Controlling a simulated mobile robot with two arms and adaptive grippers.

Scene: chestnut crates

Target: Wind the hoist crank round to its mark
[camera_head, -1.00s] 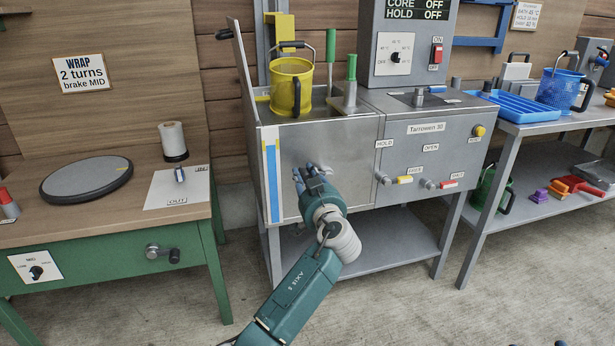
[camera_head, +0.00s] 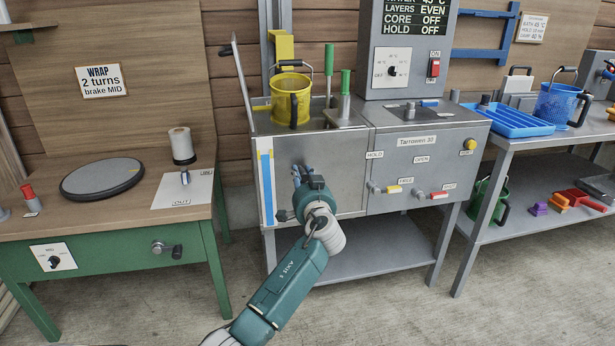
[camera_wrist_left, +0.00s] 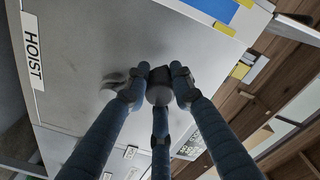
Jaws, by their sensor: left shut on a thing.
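The hoist crank shows in the left wrist view as a dark knob (camera_wrist_left: 160,84) with a blurred grey arm (camera_wrist_left: 116,81) reaching left from it, against the grey tank front (camera_wrist_left: 90,50). A HOIST label (camera_wrist_left: 33,53) is on that panel. My left gripper (camera_wrist_left: 158,78) is shut on the crank knob, its blue fingers around it. In the head view my left gripper (camera_head: 300,174) is at the front of the steel tank (camera_head: 340,180), and it and the wrist hide most of the crank. I cannot make out the crank's mark. My right gripper is not in view.
A yellow bucket (camera_head: 291,98) hangs at the tank top beside green handles (camera_head: 329,72). The control panel (camera_head: 425,158) with its small taps (camera_head: 391,189) is to the right. A green bench (camera_head: 110,240) stands left, a grey table (camera_head: 560,125) right.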

